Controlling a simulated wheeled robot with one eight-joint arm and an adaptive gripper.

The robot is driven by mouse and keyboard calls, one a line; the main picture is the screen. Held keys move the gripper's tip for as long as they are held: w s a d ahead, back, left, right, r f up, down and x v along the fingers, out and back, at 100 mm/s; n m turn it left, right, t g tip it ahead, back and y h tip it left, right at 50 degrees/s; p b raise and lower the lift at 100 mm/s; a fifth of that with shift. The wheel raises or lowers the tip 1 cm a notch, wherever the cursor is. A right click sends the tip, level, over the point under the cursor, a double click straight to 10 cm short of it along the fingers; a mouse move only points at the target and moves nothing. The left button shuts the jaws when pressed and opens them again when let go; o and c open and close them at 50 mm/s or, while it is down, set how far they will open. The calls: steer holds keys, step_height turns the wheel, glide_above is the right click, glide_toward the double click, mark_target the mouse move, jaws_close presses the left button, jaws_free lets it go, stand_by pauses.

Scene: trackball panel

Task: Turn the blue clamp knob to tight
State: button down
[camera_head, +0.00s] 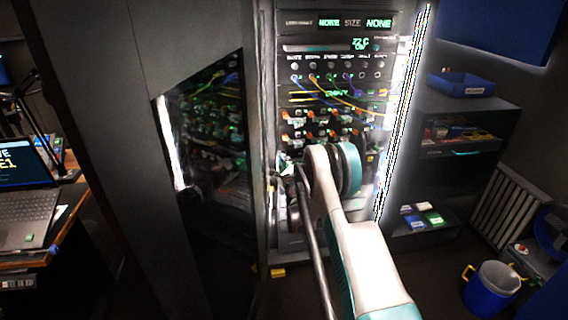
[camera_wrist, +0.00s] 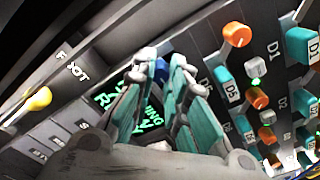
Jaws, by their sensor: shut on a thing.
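In the wrist view my gripper (camera_wrist: 163,62) has its two teal-padded fingers closed around a small blue knob (camera_wrist: 160,70) on the panel. Only a little blue shows between the fingertips; the fingers hide the rest, so I cannot read its pointer or any tight mark. In the head view my arm reaches to the lower part of the rack panel (camera_head: 328,94), and my wrist and forearm hide the knob there.
Orange knobs (camera_wrist: 237,34) and teal switches (camera_wrist: 301,46) stand close on the right of the wrist view. A yellow knob (camera_wrist: 38,100) is at left. Yellow cables (camera_head: 335,100) hang across the rack above my arm. A dark glass-fronted door (camera_head: 212,190) stands left.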

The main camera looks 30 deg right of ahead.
steer(key=shift+f, duration=0.1)
steer(key=c, duration=1.5)
jaws_free()
steer(key=shift+c, duration=0.2)
steer(key=v, duration=1.2)
